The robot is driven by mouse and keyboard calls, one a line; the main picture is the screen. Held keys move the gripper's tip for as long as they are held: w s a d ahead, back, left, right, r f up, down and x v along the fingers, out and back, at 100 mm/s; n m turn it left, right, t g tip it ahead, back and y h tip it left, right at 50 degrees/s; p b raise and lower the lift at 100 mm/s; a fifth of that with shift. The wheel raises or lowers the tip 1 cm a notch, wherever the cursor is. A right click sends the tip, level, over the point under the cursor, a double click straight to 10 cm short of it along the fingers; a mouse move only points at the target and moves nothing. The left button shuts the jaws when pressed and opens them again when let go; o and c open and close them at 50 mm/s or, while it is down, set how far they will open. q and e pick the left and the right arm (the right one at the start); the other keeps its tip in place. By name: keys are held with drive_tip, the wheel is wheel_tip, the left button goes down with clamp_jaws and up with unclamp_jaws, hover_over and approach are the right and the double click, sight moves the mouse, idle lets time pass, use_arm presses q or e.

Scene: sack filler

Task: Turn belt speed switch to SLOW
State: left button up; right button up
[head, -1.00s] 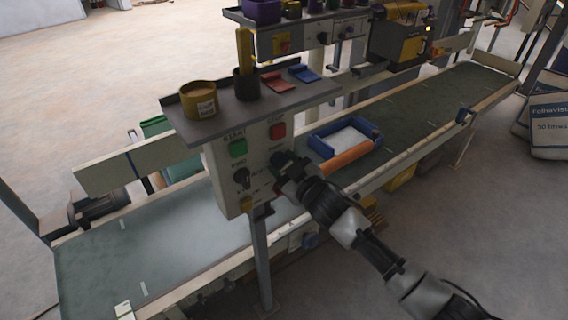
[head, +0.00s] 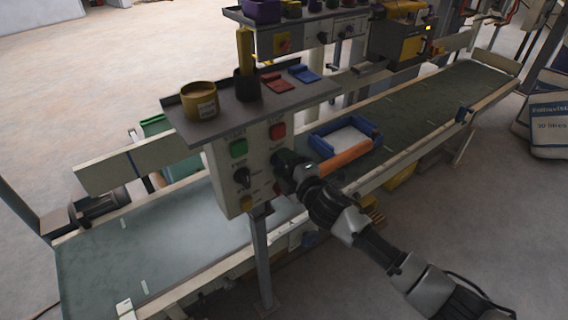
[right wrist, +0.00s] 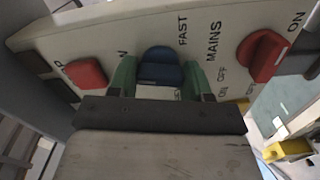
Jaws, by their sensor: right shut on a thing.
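The belt speed switch is a blue knob (right wrist: 161,68) on the cream control panel (head: 232,187). In the right wrist view it sits between the two green fingers of my right gripper (right wrist: 163,80), which is shut on it. The word FAST is to the right of the knob; a partly hidden label ending in W is to its left. The knob's exact pointing direction is hard to tell. In the head view my right gripper (head: 281,166) is at the panel's right side and hides the knob. My left gripper is not in view.
A red stop button (right wrist: 88,72) and a red mains knob (right wrist: 262,55) flank the switch. A green start button (head: 238,148) and a black knob (head: 242,176) are on the panel's left. A shelf with cups (head: 200,98) overhangs it. A blue tray (head: 345,137) rests on the belt.

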drive_tip(key=shift+n, duration=1.3)
drive_tip(key=shift+f, duration=0.1)
drive_tip(key=o, duration=0.9)
drive_tip(key=shift+s, duration=0.1)
drive_tip(key=b+v, duration=0.1)
drive_tip(key=v, duration=0.9)
drive_tip(key=shift+s+d, duration=0.25)
